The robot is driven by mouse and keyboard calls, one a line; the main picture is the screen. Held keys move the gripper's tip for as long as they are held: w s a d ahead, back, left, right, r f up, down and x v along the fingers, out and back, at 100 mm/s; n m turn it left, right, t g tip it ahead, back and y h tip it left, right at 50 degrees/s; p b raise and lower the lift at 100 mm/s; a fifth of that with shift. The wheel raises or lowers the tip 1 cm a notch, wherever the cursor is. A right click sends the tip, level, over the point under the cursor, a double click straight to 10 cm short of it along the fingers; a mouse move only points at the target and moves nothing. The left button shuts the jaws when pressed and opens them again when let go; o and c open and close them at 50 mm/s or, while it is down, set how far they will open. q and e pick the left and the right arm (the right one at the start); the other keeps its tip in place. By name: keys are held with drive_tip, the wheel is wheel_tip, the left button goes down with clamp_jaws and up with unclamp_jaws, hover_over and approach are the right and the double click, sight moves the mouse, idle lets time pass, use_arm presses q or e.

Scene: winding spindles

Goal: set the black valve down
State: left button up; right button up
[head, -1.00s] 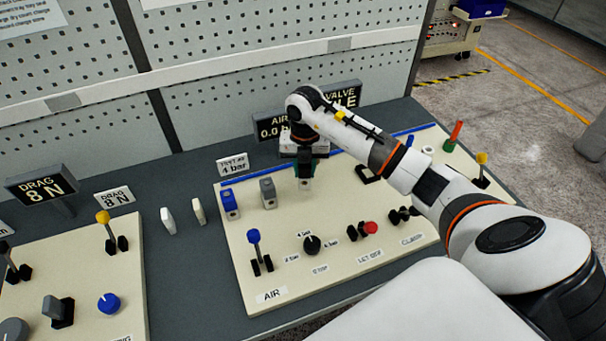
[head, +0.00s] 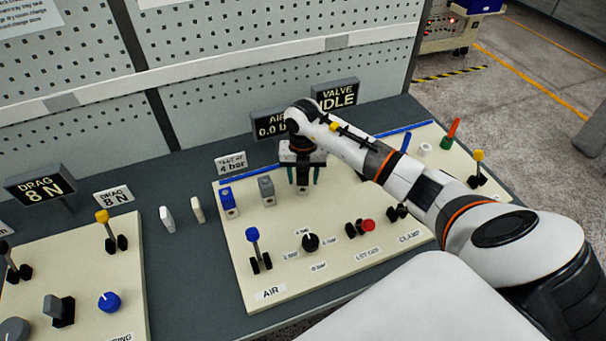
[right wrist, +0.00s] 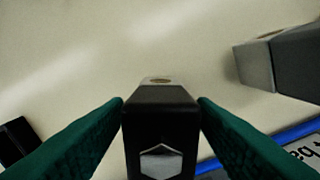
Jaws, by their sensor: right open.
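The black valve (right wrist: 160,125) is in the right wrist view, a dark block with a pale hexagon mark and a light foot with a hole. It stands on the cream panel (head: 285,222), as the grey and blue valves do. My right gripper (head: 303,178) points down over it, open, with one teal finger on each side. In the right wrist view the fingers lie very close beside the valve; I cannot tell whether they touch it. In the head view the gripper hides most of the valve. My left gripper is out of view.
A grey valve (head: 267,190) and a blue valve (head: 228,202) stand to the left. A blue-topped lever (head: 254,242), a black knob (head: 310,243) and a red button (head: 368,226) are nearer. The AIR display (head: 270,125) is behind. Bare panel lies in front of the gripper.

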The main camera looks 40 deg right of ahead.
drive_tip(key=shift+r, duration=0.6)
wheel_tip(320, 180, up, 11)
drive_tip(key=b, duration=0.3)
drive_tip(key=shift+r, duration=0.1)
